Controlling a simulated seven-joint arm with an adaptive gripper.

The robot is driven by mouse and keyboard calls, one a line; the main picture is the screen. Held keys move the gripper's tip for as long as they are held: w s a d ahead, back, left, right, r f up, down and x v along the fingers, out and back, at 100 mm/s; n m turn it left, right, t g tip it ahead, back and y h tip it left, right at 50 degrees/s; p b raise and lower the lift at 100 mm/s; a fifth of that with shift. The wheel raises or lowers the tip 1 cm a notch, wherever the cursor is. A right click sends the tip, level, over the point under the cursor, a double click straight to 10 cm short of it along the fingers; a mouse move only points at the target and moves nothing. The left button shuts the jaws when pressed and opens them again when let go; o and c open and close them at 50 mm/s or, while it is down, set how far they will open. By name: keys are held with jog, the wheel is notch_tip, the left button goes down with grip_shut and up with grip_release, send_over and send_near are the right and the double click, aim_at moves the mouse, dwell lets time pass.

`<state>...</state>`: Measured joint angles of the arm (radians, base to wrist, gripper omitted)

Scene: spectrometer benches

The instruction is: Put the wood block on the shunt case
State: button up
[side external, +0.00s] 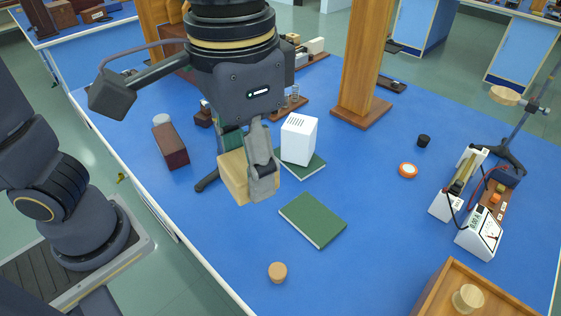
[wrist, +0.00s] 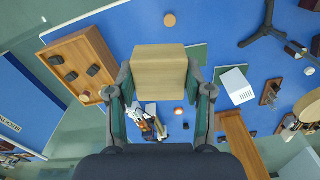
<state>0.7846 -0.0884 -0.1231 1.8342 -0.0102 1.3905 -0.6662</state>
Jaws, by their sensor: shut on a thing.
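My gripper (side external: 262,170) is shut on the pale wood block (side external: 233,178) and holds it in the air above the blue bench. The block (wrist: 159,72) also shows between both fingers in the wrist view. No label tells me which thing is the shunt case. Candidates are a dark red-brown box (side external: 170,147) left of my gripper and a white slotted case (side external: 299,138) behind and right of it. The white case (wrist: 236,84) stands on a green book; the block is apart from it.
A green book (side external: 312,220) lies flat in front, with a cork (side external: 278,272) nearer the front edge. A wooden post (side external: 356,60) rises behind. Meters (side external: 479,232) and a stand (side external: 505,150) are at right. A wooden tray (side external: 432,290) is front right. The centre-right bench is mostly clear.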

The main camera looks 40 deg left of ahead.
notch_tip(320, 180, up, 9)
jog(key=shift+w+a+f, duration=0.15)
jog(key=w+a+n, duration=0.5)
jog(key=w+a, duration=0.1)
jog(key=a, duration=0.5)
jog(key=w+a+n, duration=0.5)
jog(key=a, duration=0.6)
jog(key=s+a+n, duration=0.5)
jog(key=s+a, duration=0.1)
jog(key=a, duration=0.6)
jog(key=s+a+n, duration=0.5)
jog(key=a+n, duration=0.1)
jog(key=a, duration=0.6)
send_over(167, 137)
jog(key=f, duration=3.5)
jog(key=shift+s+d, duration=0.35)
jog(key=shift+w+a+f, duration=0.25)
jog(key=shift+f, duration=0.2)
jog(key=shift+w+a+f, duration=0.1)
jog(key=shift+w+f, duration=0.05)
jog(key=shift+f, duration=1.55)
jog(key=shift+f, duration=0.1)
